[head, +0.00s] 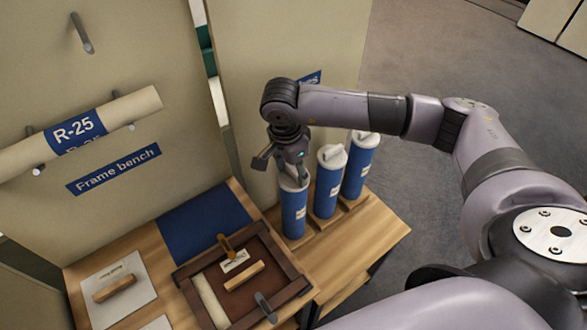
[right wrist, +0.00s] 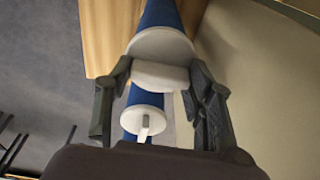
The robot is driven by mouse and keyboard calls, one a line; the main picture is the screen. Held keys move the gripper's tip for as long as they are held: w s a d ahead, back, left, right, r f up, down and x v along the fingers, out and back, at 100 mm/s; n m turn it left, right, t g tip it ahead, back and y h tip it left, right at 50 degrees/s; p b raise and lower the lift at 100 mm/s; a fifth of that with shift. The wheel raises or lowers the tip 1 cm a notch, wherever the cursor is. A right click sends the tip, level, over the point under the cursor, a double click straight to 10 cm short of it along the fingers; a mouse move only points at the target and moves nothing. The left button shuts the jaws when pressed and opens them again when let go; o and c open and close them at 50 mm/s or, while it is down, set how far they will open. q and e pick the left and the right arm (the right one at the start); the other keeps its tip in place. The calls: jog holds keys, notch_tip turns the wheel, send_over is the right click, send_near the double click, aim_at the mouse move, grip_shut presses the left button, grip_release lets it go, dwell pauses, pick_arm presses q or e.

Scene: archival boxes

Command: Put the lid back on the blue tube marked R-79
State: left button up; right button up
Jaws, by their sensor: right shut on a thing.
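Three blue tubes with white tops stand in a row at the right of the bench: the left tube (head: 293,213), the middle tube (head: 325,193) and the right tube (head: 356,179). Their labels are too small to read, so I cannot tell which is R-79. My right gripper (head: 294,176) is above the left tube, shut on the grip of a white lid (right wrist: 160,43). In the right wrist view the gripper's fingers (right wrist: 161,74) flank that grip, and the lid lies against a blue tube's end (right wrist: 161,14). I cannot tell whether it is fully seated. My left gripper is not in view.
Close beside stands another lidded tube (right wrist: 142,117). A wooden frame tray (head: 180,278) with tools, a blue mat (head: 203,222) and a white sheet (head: 92,284) lie to the left. An R-25 roll (head: 125,108) hangs on the panel.

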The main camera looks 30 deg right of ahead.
jog(key=o, duration=1.1)
jog(key=shift+o, duration=0.5)
jog(key=o, duration=0.4)
jog(key=shift+r+p, duration=1.6)
jog(key=shift+r, duration=1.9)
jog(key=shift+c, duration=0.3)
